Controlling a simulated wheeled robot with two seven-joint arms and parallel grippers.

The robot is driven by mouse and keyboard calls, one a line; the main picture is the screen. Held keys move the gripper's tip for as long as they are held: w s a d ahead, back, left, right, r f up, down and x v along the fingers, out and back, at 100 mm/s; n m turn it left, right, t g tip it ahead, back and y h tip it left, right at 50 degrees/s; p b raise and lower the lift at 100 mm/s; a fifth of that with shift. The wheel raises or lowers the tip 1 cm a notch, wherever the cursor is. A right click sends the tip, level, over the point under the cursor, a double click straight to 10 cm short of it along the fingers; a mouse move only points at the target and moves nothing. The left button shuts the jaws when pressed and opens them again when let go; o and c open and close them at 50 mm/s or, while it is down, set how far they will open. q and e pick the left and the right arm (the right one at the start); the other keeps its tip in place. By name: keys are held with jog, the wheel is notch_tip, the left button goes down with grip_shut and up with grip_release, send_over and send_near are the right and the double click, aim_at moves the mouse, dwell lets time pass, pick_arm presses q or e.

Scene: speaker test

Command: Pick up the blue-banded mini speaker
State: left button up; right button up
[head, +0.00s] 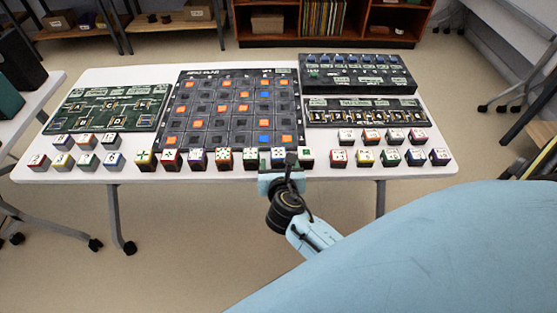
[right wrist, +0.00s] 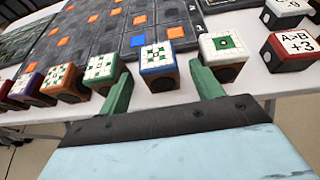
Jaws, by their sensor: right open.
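The mini speakers are small cubes with patterned white faces and coloured bands. One with a blue edge (head: 278,157) stands in the front row on the white table, near its front edge. In the right wrist view this blue-edged cube (right wrist: 158,62) shows a green-and-white top, a brown-orange lower part and a dark round front. My right gripper (head: 284,174) is open at the table's front edge. Its green fingers (right wrist: 161,76) point at the cube, one on each side, with gaps visible. Whether the tips reach fully around it is unclear. My left gripper is not in view.
Neighbouring cubes stand close: a green-edged one (right wrist: 102,68) on the left and a white-and-green one (right wrist: 224,52) on the right. Behind lies a dark grid board (head: 176,140) with orange and blue squares. More cubes (head: 362,158) stand farther right.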

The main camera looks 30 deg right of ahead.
aim_at(278, 155)
jog(key=shift+w+d+f, duration=0.1)
jog(key=shift+w+d, duration=0.05)
jog(key=shift+w, duration=0.05)
jog(key=b+x, duration=0.1)
jog(key=x, duration=0.4)
jog(key=shift+w+b, duration=0.1)
jog(key=shift+b, duration=0.2)
jog(key=shift+c, duration=0.2)
jog(key=c, duration=1.1)
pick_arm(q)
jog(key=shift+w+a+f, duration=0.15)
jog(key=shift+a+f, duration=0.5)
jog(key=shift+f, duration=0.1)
